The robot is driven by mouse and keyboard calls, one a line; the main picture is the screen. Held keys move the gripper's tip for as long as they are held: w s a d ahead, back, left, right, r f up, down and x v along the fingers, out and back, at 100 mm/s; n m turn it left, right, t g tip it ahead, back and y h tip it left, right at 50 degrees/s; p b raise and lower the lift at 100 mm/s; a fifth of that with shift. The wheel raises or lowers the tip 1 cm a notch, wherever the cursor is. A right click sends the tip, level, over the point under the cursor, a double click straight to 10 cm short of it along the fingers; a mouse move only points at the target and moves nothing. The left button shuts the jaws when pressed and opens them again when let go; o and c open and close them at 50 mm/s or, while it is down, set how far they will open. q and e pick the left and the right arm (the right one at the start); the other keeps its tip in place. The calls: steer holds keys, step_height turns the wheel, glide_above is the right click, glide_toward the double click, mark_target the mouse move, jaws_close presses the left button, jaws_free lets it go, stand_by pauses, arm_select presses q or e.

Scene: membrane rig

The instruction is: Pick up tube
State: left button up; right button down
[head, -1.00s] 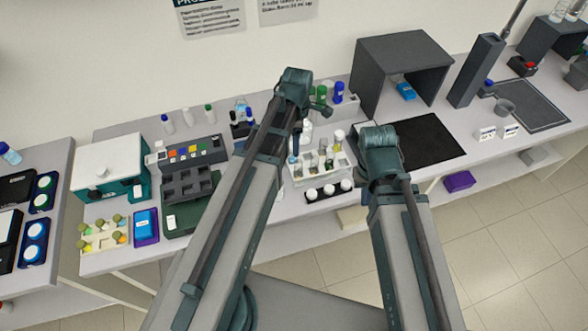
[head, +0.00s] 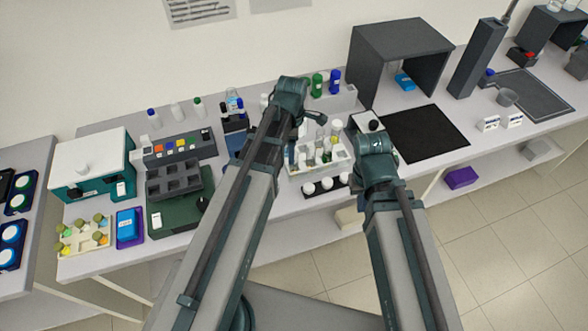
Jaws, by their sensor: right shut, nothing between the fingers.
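Several capped tubes stand in a white rack (head: 318,170) on the bench between my two arms; one has a white cap (head: 336,125). Which tube is meant, I cannot tell. My right gripper (head: 374,142) is shut and empty at the far end of the right arm, right of the rack and largely hidden by the arm.
A black strip with white round items (head: 326,185) lies before the rack. A green and a blue bottle (head: 335,82) stand behind it. A grey open box (head: 400,55) and a black mat (head: 425,134) are on the right. A dark block holder (head: 176,182) is left.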

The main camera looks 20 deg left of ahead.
mark_target(294, 165)
arm_select(q)
steer(key=f+b, duration=0.5)
steer(key=shift+w+d+f, duration=0.15)
steer(key=shift+w+d, duration=0.1)
steer(key=shift+w, duration=0.05)
arm_select(e)
step_height(294, 165, down, 5)
steer(key=shift+f, duration=0.1)
arm_select(q)
steer(key=shift+c, duration=0.3)
jaws_close()
steer(key=shift+r, duration=0.3)
arm_select(e)
steer(key=shift+r, duration=0.2)
